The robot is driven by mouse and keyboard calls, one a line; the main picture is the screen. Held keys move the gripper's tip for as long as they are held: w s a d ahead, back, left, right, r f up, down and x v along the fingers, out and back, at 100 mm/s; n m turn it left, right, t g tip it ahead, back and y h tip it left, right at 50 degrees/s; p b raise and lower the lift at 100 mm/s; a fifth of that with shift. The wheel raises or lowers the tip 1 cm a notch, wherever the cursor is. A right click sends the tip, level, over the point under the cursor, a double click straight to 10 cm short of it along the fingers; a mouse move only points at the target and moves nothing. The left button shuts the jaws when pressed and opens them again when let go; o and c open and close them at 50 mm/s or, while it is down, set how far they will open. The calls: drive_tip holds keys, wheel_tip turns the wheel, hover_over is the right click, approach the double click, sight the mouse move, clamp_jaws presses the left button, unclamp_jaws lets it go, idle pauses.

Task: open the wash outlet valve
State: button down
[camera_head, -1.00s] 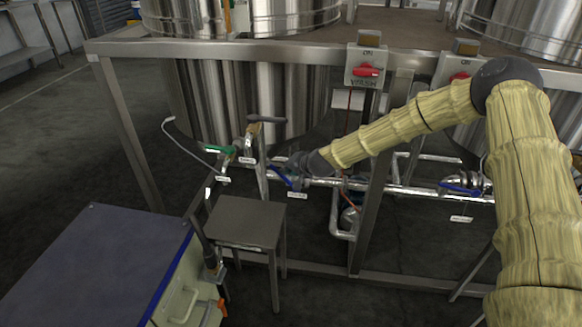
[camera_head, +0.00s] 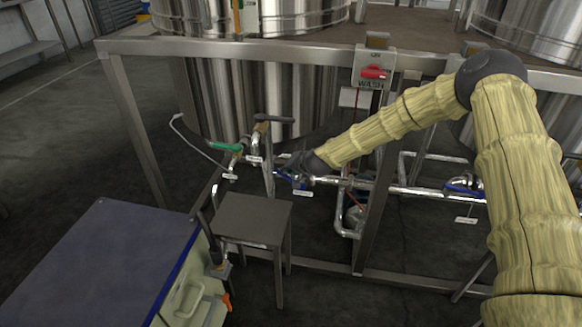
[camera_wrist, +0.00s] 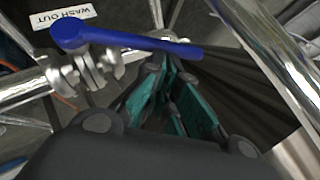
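The wash outlet valve has a blue lever (camera_wrist: 130,40) on a steel pipe, beside a white "WASH OUT" label (camera_wrist: 64,17) in the wrist view. The lever runs across the picture, with its free end just beyond my gripper's fingertips. In the head view the lever (camera_head: 283,176) is small and partly hidden by my gripper (camera_head: 296,169). In the wrist view my gripper (camera_wrist: 173,72) has teal pads with a gap between them and nothing held. I cannot tell whether a fingertip touches the lever.
A small grey stool (camera_head: 252,220) stands in front of the pipes. A blue-topped cabinet (camera_head: 100,265) is at lower left. A steel frame post (camera_head: 372,215) rises right of the valve. A green-handled valve (camera_head: 225,146) is to the left, and another blue lever (camera_head: 462,190) is to the right.

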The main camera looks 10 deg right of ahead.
drive_tip(key=shift+w+a+f, duration=0.15)
drive_tip(key=shift+a+f, duration=0.25)
drive_tip(key=shift+a, duration=0.3)
drive_tip(key=shift+w+a+f, duration=0.25)
drive_tip(key=shift+a+f, duration=0.35)
drive_tip(key=shift+f, duration=0.05)
